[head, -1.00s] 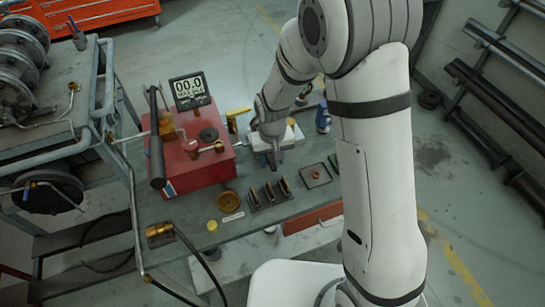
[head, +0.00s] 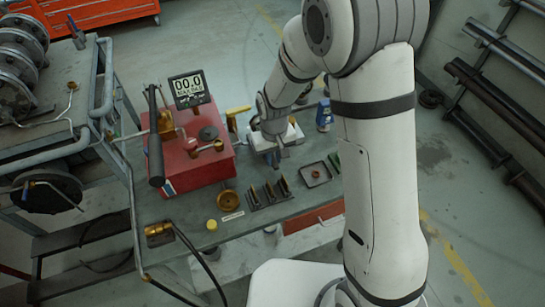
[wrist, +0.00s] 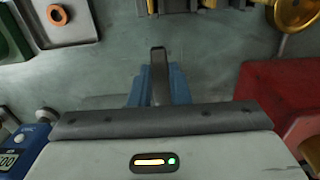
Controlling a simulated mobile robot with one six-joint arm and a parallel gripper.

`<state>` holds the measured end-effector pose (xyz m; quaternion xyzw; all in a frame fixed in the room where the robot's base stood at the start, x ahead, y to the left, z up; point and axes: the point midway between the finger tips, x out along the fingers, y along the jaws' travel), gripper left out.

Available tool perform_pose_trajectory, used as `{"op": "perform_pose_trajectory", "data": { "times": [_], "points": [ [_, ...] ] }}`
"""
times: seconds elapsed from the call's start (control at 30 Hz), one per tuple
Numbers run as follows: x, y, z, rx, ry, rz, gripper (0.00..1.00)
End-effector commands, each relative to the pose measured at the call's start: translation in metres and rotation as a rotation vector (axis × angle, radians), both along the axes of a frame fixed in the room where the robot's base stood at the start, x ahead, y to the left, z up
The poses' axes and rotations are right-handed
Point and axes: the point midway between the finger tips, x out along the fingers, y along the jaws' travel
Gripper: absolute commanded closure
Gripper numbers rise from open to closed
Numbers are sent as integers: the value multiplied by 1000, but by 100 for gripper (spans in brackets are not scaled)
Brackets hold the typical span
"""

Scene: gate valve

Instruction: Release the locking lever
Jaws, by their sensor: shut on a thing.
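My gripper (head: 276,162) hangs over the bench, right of the red box (head: 204,166), its white hand above the fingers. In the wrist view its blue fingers (wrist: 160,92) are shut on a dark upright bar (wrist: 158,70) between them. I cannot tell whether this bar is loose. The red box carries brass fittings (head: 218,146), a round black knob (head: 208,133) and a long black handle (head: 154,145) at its left. My gripper is apart from these. I cannot tell which part is the locking lever.
A display (head: 188,88) reads 00.0 behind the red box. A black rack (head: 268,194), a brass wheel (head: 227,199) and a small tray (head: 315,174) stand near the front edge. A blue instrument (wrist: 22,145) shows at lower left in the wrist view. Bare bench lies beneath my gripper.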

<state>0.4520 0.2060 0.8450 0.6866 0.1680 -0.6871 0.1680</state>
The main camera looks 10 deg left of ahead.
Motion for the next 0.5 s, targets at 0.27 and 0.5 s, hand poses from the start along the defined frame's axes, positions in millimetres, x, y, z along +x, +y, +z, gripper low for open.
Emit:
{"op": "perform_pose_trajectory", "data": {
  "times": [0.27, 0.5],
  "points": [
    [1, -1, 1, 0, -1, 24, 100],
    [1, -1, 0, 0, -1, 23, 69]
  ]
}}
